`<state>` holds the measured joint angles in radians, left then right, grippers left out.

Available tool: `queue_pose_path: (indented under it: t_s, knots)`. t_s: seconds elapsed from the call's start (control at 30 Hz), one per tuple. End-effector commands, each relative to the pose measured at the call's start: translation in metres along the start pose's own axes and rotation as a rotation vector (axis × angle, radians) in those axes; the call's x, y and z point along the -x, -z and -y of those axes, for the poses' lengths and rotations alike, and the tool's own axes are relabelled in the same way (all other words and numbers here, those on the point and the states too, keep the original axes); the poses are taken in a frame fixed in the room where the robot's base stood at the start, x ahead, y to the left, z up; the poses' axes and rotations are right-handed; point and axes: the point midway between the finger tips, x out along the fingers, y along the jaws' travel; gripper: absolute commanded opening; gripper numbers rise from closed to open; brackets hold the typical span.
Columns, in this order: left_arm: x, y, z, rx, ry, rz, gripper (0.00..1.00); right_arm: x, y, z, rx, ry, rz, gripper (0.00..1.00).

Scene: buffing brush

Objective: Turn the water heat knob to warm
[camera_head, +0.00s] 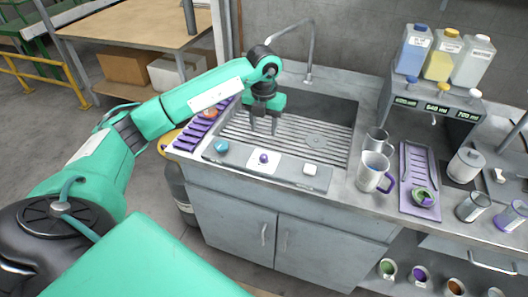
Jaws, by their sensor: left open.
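A grey control panel (238,167) runs along the front edge of the sink (335,110). My right gripper is not in view.
A tall faucet (310,50) stands behind the sink. A purple rack (201,127) lies left of it. Bottles (441,58) stand on a dispenser further right.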

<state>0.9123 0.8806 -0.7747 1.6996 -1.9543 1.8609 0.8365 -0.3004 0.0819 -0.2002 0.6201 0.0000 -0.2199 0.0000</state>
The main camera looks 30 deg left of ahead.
Motion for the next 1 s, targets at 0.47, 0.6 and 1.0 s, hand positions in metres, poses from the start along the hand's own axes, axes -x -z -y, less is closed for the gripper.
queue_pose_path:
  t_s: [0.47,0.6,1.0]
  knots:
    - [-0.094,0.001,0.002,-0.002,0.004,-0.004,0.47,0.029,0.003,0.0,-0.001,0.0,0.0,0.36]
    - [-0.109,0.001,0.002,-0.001,0.004,-0.002,0.47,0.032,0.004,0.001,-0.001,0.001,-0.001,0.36]
    - [-0.116,0.0,0.002,-0.003,0.004,0.0,0.45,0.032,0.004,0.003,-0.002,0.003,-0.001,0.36]
